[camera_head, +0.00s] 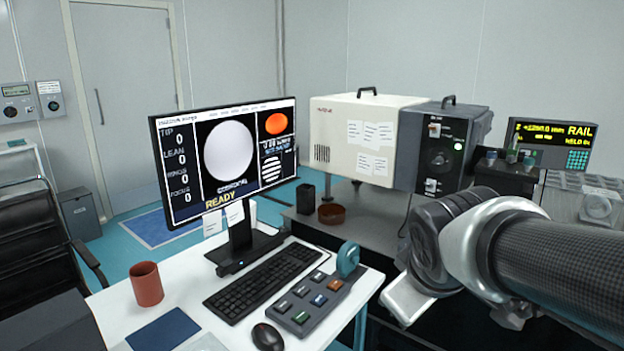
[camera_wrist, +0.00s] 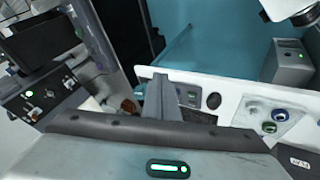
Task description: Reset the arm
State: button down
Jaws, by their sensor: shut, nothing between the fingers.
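My arm (camera_head: 490,245) reaches in from the right edge of the head view, bent in front of the dark bench. A pale block at its near end hangs low beside the white desk; I cannot make out fingertips there. In the wrist view, my gripper (camera_wrist: 164,85) shows as a grey upright bar of closed fingers above the hand's dark edge, with nothing held. A green light glows on the hand below it. The fingers stand clear of other things as far as I can tell.
The white desk (camera_head: 232,334) holds a monitor (camera_head: 228,160), keyboard (camera_head: 262,281), button box (camera_head: 318,300), mouse (camera_head: 268,337) and red-brown mug (camera_head: 147,284). Behind are a cream box (camera_head: 335,135), a dark grey unit (camera_head: 440,150) and a brown dish (camera_head: 332,213). A black chair (camera_head: 35,240) stands left.

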jog(key=s+a+m+g+y, duration=0.1)
jog(key=s+a+m, duration=0.1)
jog(key=s+m, duration=0.7)
notch_tip(320, 180, up, 22)
jog(key=s+n+p, duration=0.1)
jog(key=p, duration=2.1)
jog(key=shift+f+n, duration=0.15)
jog(key=shift+n, duration=0.25)
jog(key=shift+s, duration=0.1)
